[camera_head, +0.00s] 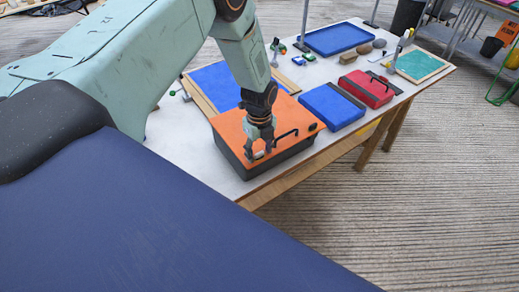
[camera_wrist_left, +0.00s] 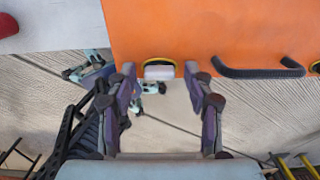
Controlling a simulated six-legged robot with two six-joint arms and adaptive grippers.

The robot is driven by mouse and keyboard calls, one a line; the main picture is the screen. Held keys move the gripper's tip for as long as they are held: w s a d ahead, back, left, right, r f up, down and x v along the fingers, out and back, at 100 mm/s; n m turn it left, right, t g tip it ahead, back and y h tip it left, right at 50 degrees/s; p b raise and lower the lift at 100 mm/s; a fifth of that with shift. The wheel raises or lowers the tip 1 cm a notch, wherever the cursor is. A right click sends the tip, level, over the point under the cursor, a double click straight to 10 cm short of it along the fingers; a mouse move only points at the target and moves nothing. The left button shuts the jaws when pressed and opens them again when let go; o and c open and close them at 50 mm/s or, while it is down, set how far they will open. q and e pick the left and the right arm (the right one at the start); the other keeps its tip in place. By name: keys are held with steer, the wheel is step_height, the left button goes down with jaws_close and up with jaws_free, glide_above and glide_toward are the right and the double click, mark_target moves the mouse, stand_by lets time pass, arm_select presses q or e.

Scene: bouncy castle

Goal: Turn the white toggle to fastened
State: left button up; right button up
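The white toggle (camera_wrist_left: 159,71) sits at the edge of the orange lid (camera_wrist_left: 220,22), in front of a dark, yellow-rimmed mount. The lid tops a dark box (camera_head: 285,158) on the table. In the head view the toggle (camera_head: 259,155) is small and partly hidden by my gripper. My left gripper (camera_head: 259,154) points down at the lid's near edge. In the left wrist view its two fingers (camera_wrist_left: 159,72) are apart, one on each side of the toggle, with gaps between. Whether the toggle is turned to fastened is hard to tell. My right gripper is not in view.
A black handle (camera_wrist_left: 262,72) stands on the lid to the right of the toggle. On the white table (camera_head: 222,172) are a blue case (camera_head: 331,106), a red case (camera_head: 367,88), a blue tray (camera_head: 337,38) and a green-topped frame (camera_head: 418,66). Floor lies open at right.

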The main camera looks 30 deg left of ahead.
arm_select(q)
steer(key=shift+a, duration=0.1)
steer(key=c, duration=0.7)
jaws_close()
